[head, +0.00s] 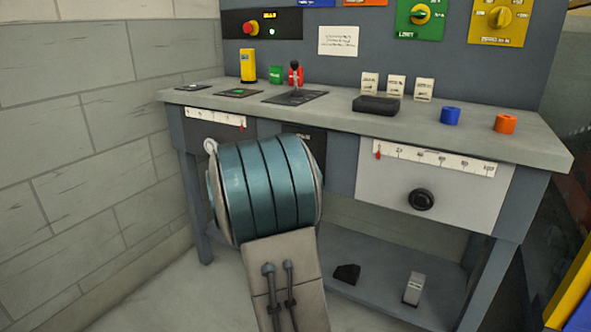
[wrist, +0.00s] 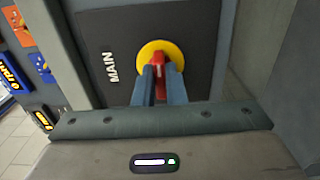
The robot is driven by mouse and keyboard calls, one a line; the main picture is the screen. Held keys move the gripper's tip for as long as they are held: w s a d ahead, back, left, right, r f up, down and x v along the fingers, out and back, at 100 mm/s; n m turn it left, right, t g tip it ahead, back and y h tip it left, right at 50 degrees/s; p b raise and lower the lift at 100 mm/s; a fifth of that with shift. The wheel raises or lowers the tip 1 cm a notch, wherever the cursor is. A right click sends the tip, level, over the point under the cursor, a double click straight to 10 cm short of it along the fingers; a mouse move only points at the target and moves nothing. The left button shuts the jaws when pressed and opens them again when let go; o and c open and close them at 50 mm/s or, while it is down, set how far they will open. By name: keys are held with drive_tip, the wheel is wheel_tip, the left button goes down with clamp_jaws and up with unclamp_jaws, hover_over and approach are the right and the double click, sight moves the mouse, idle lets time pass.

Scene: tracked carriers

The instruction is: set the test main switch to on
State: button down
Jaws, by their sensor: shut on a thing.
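The main switch is a red handle (wrist: 159,60) on a round yellow disc (wrist: 152,46). It sits on a dark plate (wrist: 97,30) lettered MAIN, seen turned sideways in the wrist view. My gripper (wrist: 160,74) is at the switch, its two blue-grey fingers shut on the red handle. The fingers cover part of the handle and disc. I cannot read any on or off marks. In the head view, my own arm hides the switch and my gripper; a dark panel (head: 305,135) shows just above the arm under the bench top.
A drawer front with a black knob (head: 421,199) is at right. A block wall (head: 90,130) stands close at left.

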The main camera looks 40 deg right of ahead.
drive_tip(key=shift+a, duration=0.1)
drive_tip(key=c, duration=1.5)
unclamp_jaws()
drive_tip(key=shift+w, duration=0.1)
drive_tip(key=p+v, duration=0.3)
drive_tip(key=v, duration=1.1)
drive_tip(key=shift+p, duration=0.3)
